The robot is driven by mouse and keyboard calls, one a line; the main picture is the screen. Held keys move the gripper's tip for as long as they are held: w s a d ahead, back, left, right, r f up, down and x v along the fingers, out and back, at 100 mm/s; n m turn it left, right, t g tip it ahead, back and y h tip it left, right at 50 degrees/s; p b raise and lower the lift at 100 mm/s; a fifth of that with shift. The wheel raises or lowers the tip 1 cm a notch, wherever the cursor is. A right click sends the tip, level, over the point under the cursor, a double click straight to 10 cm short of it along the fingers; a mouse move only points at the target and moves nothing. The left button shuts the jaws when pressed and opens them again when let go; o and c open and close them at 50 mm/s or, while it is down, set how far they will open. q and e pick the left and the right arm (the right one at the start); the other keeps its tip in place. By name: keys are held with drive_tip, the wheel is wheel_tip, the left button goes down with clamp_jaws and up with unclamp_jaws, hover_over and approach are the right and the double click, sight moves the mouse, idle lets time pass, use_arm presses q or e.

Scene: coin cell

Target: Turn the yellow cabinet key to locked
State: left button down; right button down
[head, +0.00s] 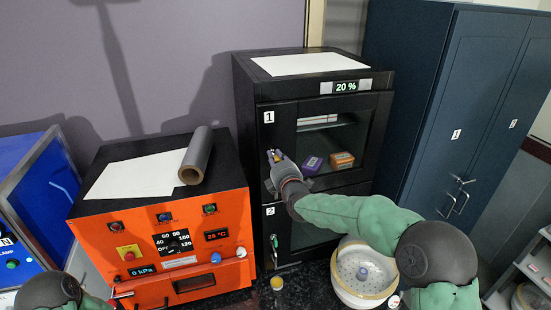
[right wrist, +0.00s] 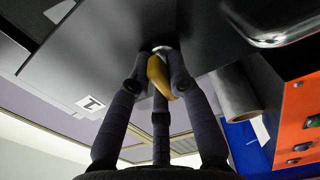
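The yellow cabinet key (right wrist: 158,72) sits at its lock on the dark door face in the right wrist view. My right gripper (right wrist: 160,65) has its fingers closed in around the key's head, with fingertips against its sides. In the head view my right gripper (head: 272,157) is at the left edge of the black cabinet's upper door, marked 1 (head: 268,117), and hides most of the key. The lock's markings are hidden, so I cannot tell the key's angle against them. My left gripper is out of view.
An orange oven (head: 150,222) stands close on the left, with a grey roll (head: 196,155) on top. A white round bowl-like device (head: 352,292) and a small yellow cup (head: 277,284) are below. Blue cabinets (head: 420,110) stand right.

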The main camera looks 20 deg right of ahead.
drive_tip(key=shift+f+m+b, duration=0.15)
drive_tip(key=shift+m+b, duration=0.35)
drive_tip(key=shift+b, duration=0.35)
drive_tip(key=m+b, duration=0.5)
drive_tip(key=shift+d+f, duration=0.1)
drive_tip(key=shift+m+b, duration=0.8)
drive_tip(key=shift+b, duration=0.2)
drive_tip(key=m+b, duration=0.3)
drive_tip(key=m, duration=0.2)
drive_tip(key=shift+f+m+b, duration=0.1)
drive_tip(key=shift+m+b, duration=0.2)
drive_tip(key=shift+b, duration=0.05)
drive_tip(key=m+b, duration=0.2)
drive_tip(key=m, duration=0.2)
drive_tip(key=shift+d+m, duration=0.1)
drive_tip(key=shift+m, duration=0.2)
drive_tip(key=c, duration=1.1)
unclamp_jaws()
drive_tip(key=shift+c, duration=0.2)
